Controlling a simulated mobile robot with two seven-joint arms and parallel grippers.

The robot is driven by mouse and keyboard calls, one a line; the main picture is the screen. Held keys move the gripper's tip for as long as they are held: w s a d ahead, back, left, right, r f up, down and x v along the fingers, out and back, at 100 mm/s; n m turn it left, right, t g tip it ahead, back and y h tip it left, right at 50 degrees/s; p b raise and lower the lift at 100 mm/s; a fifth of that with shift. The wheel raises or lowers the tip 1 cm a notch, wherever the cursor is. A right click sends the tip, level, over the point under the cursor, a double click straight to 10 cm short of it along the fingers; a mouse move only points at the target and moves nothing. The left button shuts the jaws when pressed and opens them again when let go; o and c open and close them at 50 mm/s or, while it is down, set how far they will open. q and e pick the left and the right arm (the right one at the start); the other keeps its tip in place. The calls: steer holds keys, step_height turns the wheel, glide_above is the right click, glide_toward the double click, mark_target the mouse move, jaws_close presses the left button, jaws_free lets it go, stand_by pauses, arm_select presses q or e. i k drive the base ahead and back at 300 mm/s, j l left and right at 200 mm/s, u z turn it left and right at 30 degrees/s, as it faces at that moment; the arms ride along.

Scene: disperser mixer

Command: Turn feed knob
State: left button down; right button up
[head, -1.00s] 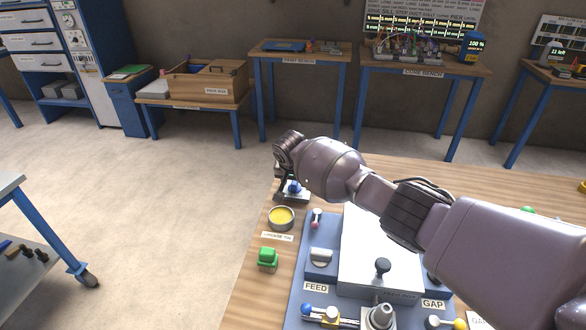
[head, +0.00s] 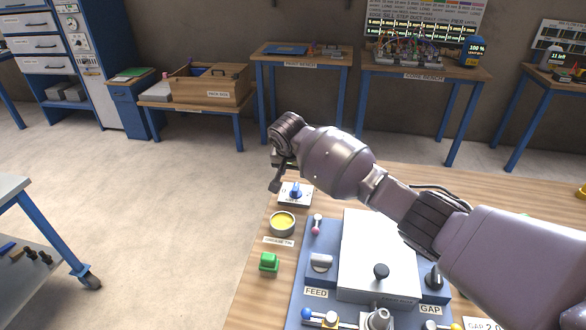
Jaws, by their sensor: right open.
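The feed knob (head: 320,262) is a pale grey knob on the blue panel, just above the FEED label (head: 316,293). My right gripper (head: 276,185) is open at the far left edge of the workbench, beyond and to the left of the feed knob and clear of it. It hangs beside a small plate with a blue knob (head: 295,191); I cannot tell whether they touch. Its fingers show small and partly overlapped. My left gripper is not in view.
A tin with yellow contents (head: 283,222) and a green block-like button (head: 269,263) stand left of the panel. A white machine cover (head: 375,250) and a dark GAP knob (head: 434,278) lie to the right. My right forearm crosses above the workbench (head: 254,290).

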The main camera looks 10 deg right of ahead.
mark_target(320, 262)
steer(key=k, duration=1)
